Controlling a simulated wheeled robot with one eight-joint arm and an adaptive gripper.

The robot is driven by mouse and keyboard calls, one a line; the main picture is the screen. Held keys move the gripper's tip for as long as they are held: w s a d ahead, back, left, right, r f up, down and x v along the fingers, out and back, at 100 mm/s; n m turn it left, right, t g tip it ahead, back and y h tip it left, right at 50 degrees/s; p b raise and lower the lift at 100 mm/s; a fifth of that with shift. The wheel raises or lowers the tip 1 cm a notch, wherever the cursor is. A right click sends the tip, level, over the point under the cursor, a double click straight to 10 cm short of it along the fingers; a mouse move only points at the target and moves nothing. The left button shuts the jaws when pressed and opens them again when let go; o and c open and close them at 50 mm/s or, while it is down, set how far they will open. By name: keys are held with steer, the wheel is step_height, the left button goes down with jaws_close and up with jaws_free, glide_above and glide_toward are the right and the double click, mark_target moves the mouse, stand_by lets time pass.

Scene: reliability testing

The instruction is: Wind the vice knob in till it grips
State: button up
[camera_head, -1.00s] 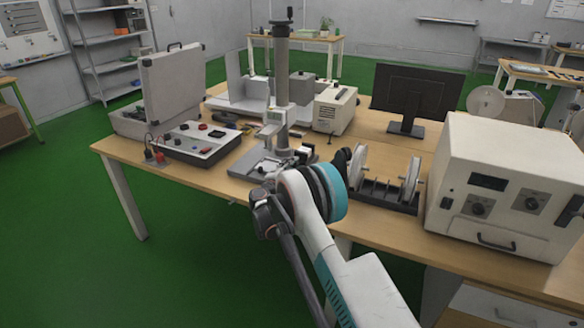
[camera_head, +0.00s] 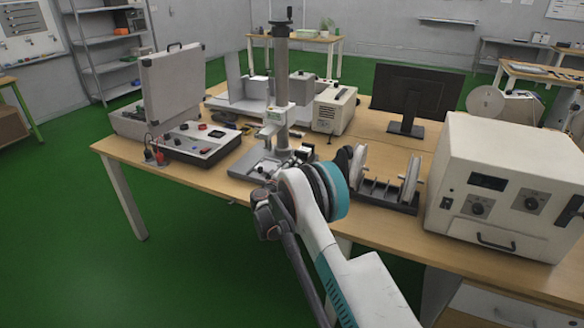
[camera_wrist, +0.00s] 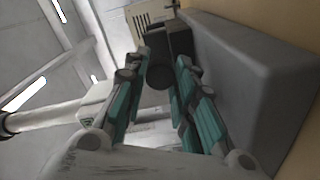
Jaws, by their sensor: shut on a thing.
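In the wrist view, my gripper (camera_wrist: 161,64) has its two teal-and-grey fingers closed on either side of a dark round knob (camera_wrist: 159,77). Dark blocks, seemingly part of the vice (camera_wrist: 181,42), stand just behind the knob. In the head view, the test stand's grey base plate (camera_head: 246,166) lies near the table's front edge, below a tall column (camera_head: 282,75). My arm hides the gripper and knob there. Whether the vice jaws touch anything cannot be told.
A large smooth grey body (camera_wrist: 255,80) lies close right of the fingers in the wrist view. On the table, an open case (camera_head: 172,85) stands left, a spool rack (camera_head: 385,190) right of the stand, and a white instrument box (camera_head: 510,160) farther right.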

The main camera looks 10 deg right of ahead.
steer(key=shift+f+m, duration=0.15)
steer(key=shift+m, duration=0.45)
steer(key=shift+s, duration=0.1)
steer(key=o, duration=1.1)
steer(key=v, duration=1.2)
